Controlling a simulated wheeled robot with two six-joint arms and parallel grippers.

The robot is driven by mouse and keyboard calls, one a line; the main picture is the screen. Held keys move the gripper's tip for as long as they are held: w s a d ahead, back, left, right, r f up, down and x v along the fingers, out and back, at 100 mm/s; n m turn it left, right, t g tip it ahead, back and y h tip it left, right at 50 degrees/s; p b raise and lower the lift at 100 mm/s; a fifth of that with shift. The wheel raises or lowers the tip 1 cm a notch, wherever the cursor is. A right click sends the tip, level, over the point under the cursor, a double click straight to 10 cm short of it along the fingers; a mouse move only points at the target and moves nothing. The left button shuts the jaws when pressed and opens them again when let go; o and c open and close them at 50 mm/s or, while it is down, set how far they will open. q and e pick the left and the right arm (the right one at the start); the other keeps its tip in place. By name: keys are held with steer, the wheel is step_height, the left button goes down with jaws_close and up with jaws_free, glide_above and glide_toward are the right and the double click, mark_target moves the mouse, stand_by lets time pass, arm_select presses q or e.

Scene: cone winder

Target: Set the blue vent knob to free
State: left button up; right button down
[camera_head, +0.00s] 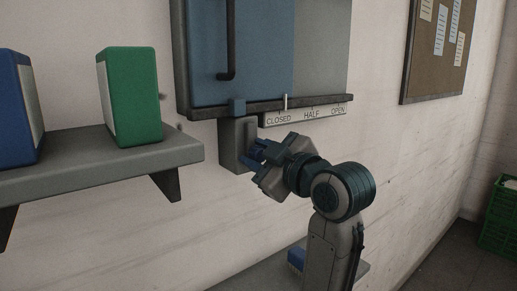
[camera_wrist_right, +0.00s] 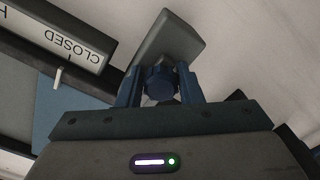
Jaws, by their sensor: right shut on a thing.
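The blue vent knob (camera_wrist_right: 160,84) shows in the right wrist view between the two fingers, in front of a grey box. In the head view the fingers hide most or all of it. My right gripper (camera_head: 256,151) is shut on the knob at the face of the grey box (camera_head: 233,131), just below the cabinet; its fingers (camera_wrist_right: 159,88) stand on both sides of the knob in the wrist view. I cannot read any marking around the knob, so its setting is unclear. My left gripper is not in view.
Above the box is a blue sliding panel (camera_head: 235,45) with a dark handle. A strip (camera_head: 306,115) reads CLOSED, HALF, OPEN, with a white pointer between CLOSED and HALF. At left a grey shelf (camera_head: 95,160) holds a green binder (camera_head: 133,97) and a blue one (camera_head: 15,107).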

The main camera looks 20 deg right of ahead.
steer(key=shift+f, duration=0.25)
steer(key=c, duration=1.4)
jaws_free()
steer(key=o, duration=0.3)
steer(key=shift+a+r, duration=0.1)
steer(key=shift+a, duration=0.05)
steer(key=shift+s+d, duration=0.3)
steer(key=shift+s, duration=0.25)
steer(key=b+v, duration=0.7)
steer(key=v, duration=0.2)
steer(key=shift+s+b, duration=0.3)
steer(key=shift+s, duration=0.1)
